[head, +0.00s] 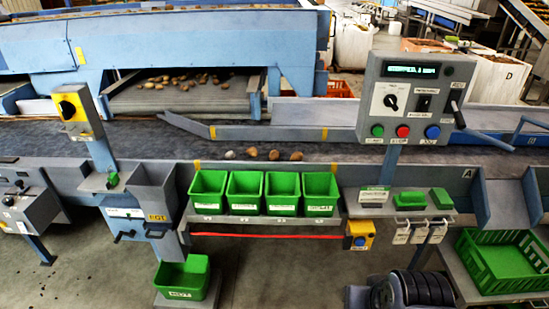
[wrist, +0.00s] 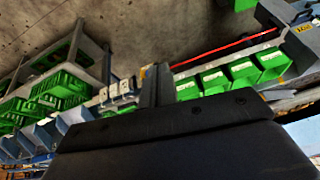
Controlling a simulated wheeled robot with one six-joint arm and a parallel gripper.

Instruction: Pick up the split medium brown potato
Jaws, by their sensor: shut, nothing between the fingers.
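A short row of potatoes lies on the dark belt (head: 130,140) just behind the green bins in the head view. From the left there is a pale grey one (head: 230,154), a brown one (head: 251,152), another brown one (head: 273,155) and a smaller brown one (head: 296,156). They are too small to tell which is split. My gripper (wrist: 156,82) shows in the wrist view as dark fingers, shut and empty. It is away from the potatoes, and none of them shows in the wrist view.
Several green bins (head: 242,209) stand along the front of the belt, also seen in the wrist view (wrist: 243,72). A control panel (head: 415,96) rises at the right of the belt. A blue guide rail (head: 265,133) lies behind the potatoes. A green crate (head: 500,285) stands at lower right.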

